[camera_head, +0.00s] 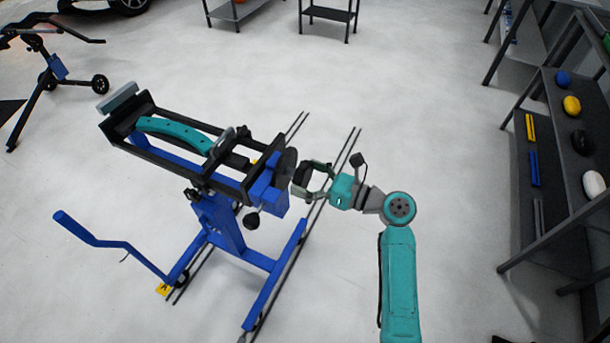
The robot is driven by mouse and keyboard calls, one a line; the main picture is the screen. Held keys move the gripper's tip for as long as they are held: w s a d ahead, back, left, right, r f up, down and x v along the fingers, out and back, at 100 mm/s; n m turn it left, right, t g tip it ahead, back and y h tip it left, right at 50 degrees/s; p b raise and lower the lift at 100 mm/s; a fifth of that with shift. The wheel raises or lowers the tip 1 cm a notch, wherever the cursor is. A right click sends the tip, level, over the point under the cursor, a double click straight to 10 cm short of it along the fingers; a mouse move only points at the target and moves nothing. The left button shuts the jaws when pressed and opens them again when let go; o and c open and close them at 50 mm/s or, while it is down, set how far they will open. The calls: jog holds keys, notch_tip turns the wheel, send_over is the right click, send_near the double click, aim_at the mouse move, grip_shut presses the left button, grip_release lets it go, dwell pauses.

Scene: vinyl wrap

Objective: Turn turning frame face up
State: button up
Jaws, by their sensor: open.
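The turning frame (227,228) is a blue wheeled stand with a black rectangular holder on top, tilted across the left middle of the view. A curved teal part (176,132) lies within the black holder. A dark round disc (287,166) sits at the holder's right end, beside a blue block. My gripper (303,181) is open just right of this disc. Its fingers point left toward the disc; I cannot tell whether they touch it. A black knob (252,221) hangs below the holder's right end.
A dark shelf (545,170) with colored tools stands at the right. Another blue and black stand (57,67) is at the upper left. A blue handle (88,236) sticks out left of the frame. Dark rails (337,163) run along the floor.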

jog(key=v, duration=1.2)
jog(key=s+f+n+t+h, duration=0.1)
jog(key=s+f+t+h, duration=0.45)
jog(key=f, duration=0.85)
jog(key=s+d+f+n+h, duration=0.3)
jog(key=s, duration=0.4)
jog(key=s+d+f+n+h, duration=0.2)
jog(key=s+d+f+h, duration=0.15)
jog(key=s, duration=0.45)
jog(key=s+d+r+n+t+h, duration=0.1)
jog(key=s+d+r+n+h, duration=0.1)
jog(key=s+n, duration=0.25)
jog(key=s+d+r+n+h, duration=0.2)
jog(key=s+n, duration=0.1)
jog(key=s, duration=0.3)
jog(key=s+d+r+n+t+h, duration=0.1)
jog(key=s+r+n+t, duration=0.1)
jog(key=s+r+n, duration=0.7)
notch_tip(320, 180, up, 3)
jog(key=shift+s+n, duration=0.3)
jog(key=shift+n, duration=0.65)
